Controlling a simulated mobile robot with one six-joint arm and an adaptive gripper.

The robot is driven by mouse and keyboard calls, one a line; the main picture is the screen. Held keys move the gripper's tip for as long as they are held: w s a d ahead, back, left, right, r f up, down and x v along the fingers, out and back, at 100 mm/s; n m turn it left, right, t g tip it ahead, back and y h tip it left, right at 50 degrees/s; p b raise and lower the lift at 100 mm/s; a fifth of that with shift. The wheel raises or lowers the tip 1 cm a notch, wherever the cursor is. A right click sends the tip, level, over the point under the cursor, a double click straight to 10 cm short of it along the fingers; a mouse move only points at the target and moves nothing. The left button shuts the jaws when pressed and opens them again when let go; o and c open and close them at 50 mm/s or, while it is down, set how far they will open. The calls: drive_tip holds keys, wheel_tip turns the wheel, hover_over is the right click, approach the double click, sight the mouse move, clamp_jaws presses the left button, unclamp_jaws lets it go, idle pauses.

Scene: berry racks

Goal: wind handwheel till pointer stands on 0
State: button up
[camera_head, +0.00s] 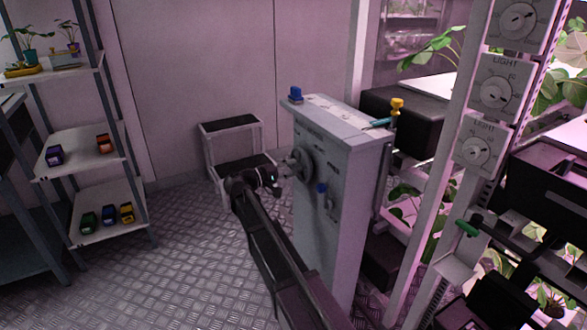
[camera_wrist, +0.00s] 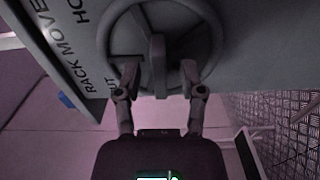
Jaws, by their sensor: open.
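The grey handwheel (camera_head: 304,160) is on the left face of a pale grey cabinet (camera_head: 335,215). In the wrist view the handwheel (camera_wrist: 213,45) fills the top middle, with a thick spoke or bar pointing down to the rim. My gripper (camera_head: 284,171) is at the wheel's front. In the wrist view my gripper (camera_wrist: 159,70) is open, one fingertip on each side of the bar, with gaps to it; contact with the rim cannot be told. Printed words, including "RACK MOVE", show beside the wheel. I cannot make out the pointer or a 0 mark.
A step stool (camera_head: 232,125) stands close behind my gripper. Shelves (camera_head: 92,155) are left; floor between is clear.

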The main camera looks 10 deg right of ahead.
drive_tip(key=v, duration=1)
drive_tip(key=shift+a, duration=0.3)
drive_tip(key=shift+s, duration=0.1)
drive_tip(key=s+d+f+m+g+y, duration=0.1)
drive_tip(key=s+d+f+g+y, duration=0.3)
drive_tip(key=s+d+f+y, duration=0.5)
drive_tip(key=s+d+f+m+g+y, duration=0.1)
drive_tip(key=s+f+y, duration=0.35)
drive_tip(key=s, duration=0.35)
drive_tip(key=s+d+f+m+g+y, duration=0.1)
drive_tip(key=s+f+y, duration=0.35)
drive_tip(key=s, duration=0.45)
wheel_tip(320, 180, up, 32)
drive_tip(key=p, duration=3.2)
drive_tip(key=shift+w+h+p, duration=0.3)
drive_tip(key=shift+h, duration=0.1)
